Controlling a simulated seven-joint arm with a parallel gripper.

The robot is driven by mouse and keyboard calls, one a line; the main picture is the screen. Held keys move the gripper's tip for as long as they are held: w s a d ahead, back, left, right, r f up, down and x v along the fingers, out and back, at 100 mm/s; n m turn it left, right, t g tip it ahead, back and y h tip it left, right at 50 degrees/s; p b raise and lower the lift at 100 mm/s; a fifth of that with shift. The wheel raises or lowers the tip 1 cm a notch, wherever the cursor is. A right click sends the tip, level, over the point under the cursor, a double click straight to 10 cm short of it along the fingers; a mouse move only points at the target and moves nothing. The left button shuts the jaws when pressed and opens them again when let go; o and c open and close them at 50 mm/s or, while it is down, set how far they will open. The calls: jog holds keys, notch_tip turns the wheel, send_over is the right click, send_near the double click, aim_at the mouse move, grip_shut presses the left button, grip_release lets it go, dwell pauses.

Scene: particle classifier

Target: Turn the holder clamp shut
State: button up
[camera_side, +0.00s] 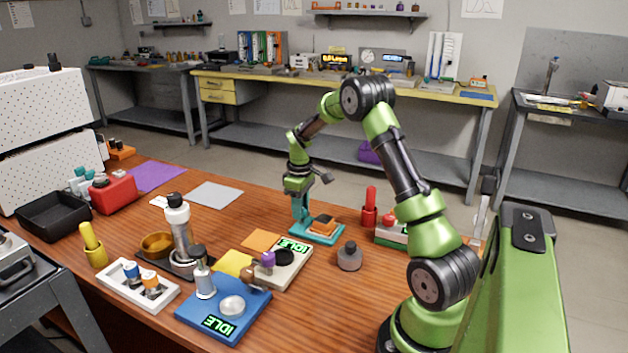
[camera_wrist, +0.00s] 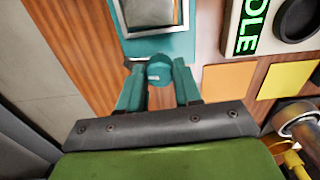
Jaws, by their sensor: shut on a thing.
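The holder is a teal plate (camera_side: 335,238) right of the middle of the wooden table. It also shows at the top of the wrist view (camera_wrist: 178,46). A framed block (camera_side: 322,224) sits on it, with a grey face seen from above (camera_wrist: 150,12). The clamp is a round teal knob (camera_wrist: 160,72) at the holder's near edge in the wrist view. My gripper (camera_wrist: 159,76) is shut on this clamp, one teal finger on each side. In the side view my gripper (camera_side: 300,216) points down at the holder's left end, and the clamp is hard to separate from the fingers.
A white device (camera_side: 290,262) with an IDLE display and black disc stands in front of the holder. An orange sheet (camera_side: 260,240) lies to the left. A grey bottle (camera_side: 349,257) and a red-handled tool (camera_side: 370,208) stand to the right. The table behind is fairly clear.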

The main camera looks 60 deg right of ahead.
jog(key=m, duration=0.8)
jog(key=shift+m, duration=0.4)
jog(key=m, duration=0.3)
jog(key=shift+m, duration=0.3)
jog(key=m, duration=0.4)
jog(key=o, duration=1)
jog(key=shift+o, duration=0.2)
jog(key=shift+r, duration=0.1)
